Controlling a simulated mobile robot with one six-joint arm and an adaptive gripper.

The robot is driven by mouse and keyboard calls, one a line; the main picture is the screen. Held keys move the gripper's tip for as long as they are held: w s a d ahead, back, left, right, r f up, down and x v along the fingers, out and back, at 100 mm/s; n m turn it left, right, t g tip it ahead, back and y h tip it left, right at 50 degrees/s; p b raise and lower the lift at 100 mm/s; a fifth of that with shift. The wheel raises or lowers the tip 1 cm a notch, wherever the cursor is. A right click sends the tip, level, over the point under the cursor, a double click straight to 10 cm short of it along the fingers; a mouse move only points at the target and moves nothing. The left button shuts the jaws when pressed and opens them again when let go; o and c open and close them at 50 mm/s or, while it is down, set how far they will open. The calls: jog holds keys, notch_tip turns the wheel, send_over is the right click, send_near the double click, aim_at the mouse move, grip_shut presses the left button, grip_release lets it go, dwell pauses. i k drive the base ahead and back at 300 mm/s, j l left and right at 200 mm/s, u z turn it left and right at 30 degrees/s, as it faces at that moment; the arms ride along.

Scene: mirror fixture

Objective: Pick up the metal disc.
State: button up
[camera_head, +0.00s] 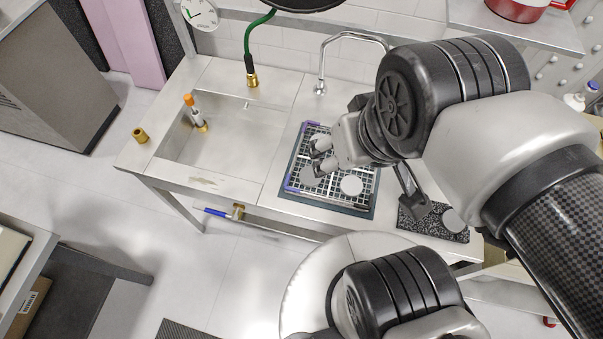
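A dark grid rack (331,203) lies on the steel bench right of the sink basin. A pale round disc (352,186) lies flat on its front right part. A greyer round disc (309,177) lies on its left part, partly behind a finger of my gripper. Another light grey disc (454,220) rests on a black speckled block (433,224) at the right. I cannot tell for sure which is the metal one. My gripper (314,159) is over the left part of the rack, close to the greyer disc. Its two fingers are apart, and I see nothing between them.
The sink basin (228,135) holds an orange-capped tube (189,103). A curved faucet (321,72) and a green hose (249,38) stand behind. A brass cylinder (140,135) is on the left bench edge. A blue-handled valve (237,211) sits below the front edge.

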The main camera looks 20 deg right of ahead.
aim_at(450, 220)
jog(key=k+l+z, duration=0.1)
jog(key=z, duration=0.3)
jog(key=k+l+z, duration=0.1)
jog(key=z, duration=0.25)
jog(key=l+z, duration=0.1)
jog(key=z, duration=0.3)
jog(key=k+l+z, duration=0.1)
jog(key=z, duration=0.25)
jog(key=l, duration=0.1)
